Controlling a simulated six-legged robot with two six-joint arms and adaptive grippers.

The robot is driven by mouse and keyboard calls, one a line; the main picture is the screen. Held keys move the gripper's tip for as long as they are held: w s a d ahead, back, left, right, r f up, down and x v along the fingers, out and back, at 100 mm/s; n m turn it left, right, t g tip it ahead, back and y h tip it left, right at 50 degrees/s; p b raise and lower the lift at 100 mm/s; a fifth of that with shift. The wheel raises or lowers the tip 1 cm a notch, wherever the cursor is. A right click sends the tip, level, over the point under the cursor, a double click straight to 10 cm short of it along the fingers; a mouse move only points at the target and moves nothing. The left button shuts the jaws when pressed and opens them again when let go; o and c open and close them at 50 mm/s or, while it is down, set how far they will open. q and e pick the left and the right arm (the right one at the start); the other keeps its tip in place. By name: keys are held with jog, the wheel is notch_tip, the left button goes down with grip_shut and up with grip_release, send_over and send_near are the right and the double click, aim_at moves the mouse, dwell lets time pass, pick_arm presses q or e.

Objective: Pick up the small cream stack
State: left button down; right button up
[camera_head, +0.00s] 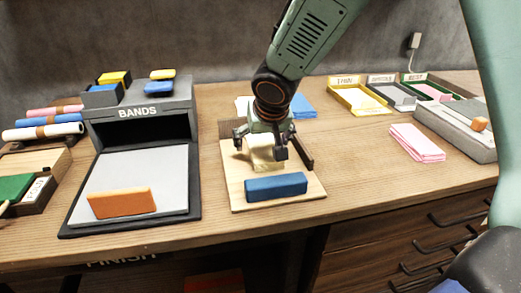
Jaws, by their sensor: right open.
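The small cream stack (264,158) sits on a light wooden board (236,190) in the middle of the bench, behind a blue block. My right gripper (260,146) comes down over it from above, with its jaws open and a finger on each side of the stack. The gripper hides the upper part of the stack. I cannot tell whether the fingers touch it. My left gripper is not in view.
The blue block (276,186) lies on the board's front. Blue sheets (303,106) lie behind the gripper. The BANDS stand (140,112) is to the left, with an orange block (121,203). Pink sheets (417,142) and labelled trays (360,100) are to the right, with bare bench between.

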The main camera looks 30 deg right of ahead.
jog(key=shift+w+d+f, duration=0.2)
jog(key=shift+d, duration=0.2)
jog(key=shift+c, duration=1.4)
jog(key=shift+s+a+r, duration=0.15)
jog(key=shift+a+r, duration=0.05)
jog(key=shift+a, duration=0.05)
jog(key=c, duration=0.5)
jog(key=shift+d+f, duration=0.1)
jog(key=c, duration=0.4)
jog(key=shift+c, duration=0.5)
